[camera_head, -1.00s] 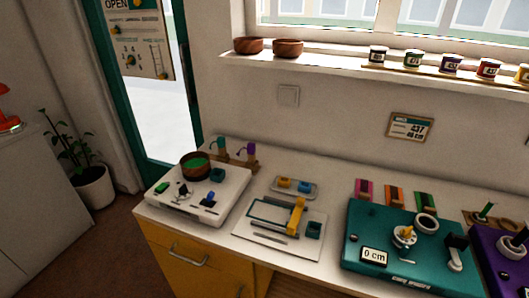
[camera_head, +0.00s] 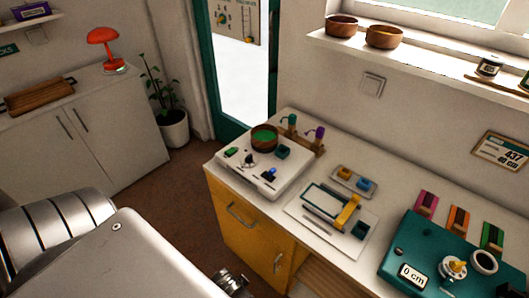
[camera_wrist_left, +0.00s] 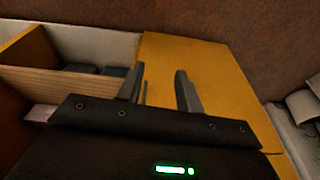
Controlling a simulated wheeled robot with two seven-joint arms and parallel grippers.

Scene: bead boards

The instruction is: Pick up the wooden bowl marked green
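The wooden bowl with a green inside (camera_head: 264,138) sits upright at the back of a white board with knobs (camera_head: 290,178), on the left end of the counter. In the head view a large part of my own arm fills the lower left, and neither gripper's fingers show there. In the left wrist view my left gripper (camera_wrist_left: 160,88) has its two fingers apart with nothing between them. It is in front of the yellow cabinet front, away from the bowl. The bowl is not in the left wrist view. My right gripper is not in view.
Two plain wooden bowls (camera_head: 384,37) stand on the window sill. Beside the white board are a tray with yellow and blue pieces (camera_head: 354,183) and a teal board (camera_head: 408,246). The yellow cabinet (camera_head: 240,222) is below the counter. Floor shows left of it.

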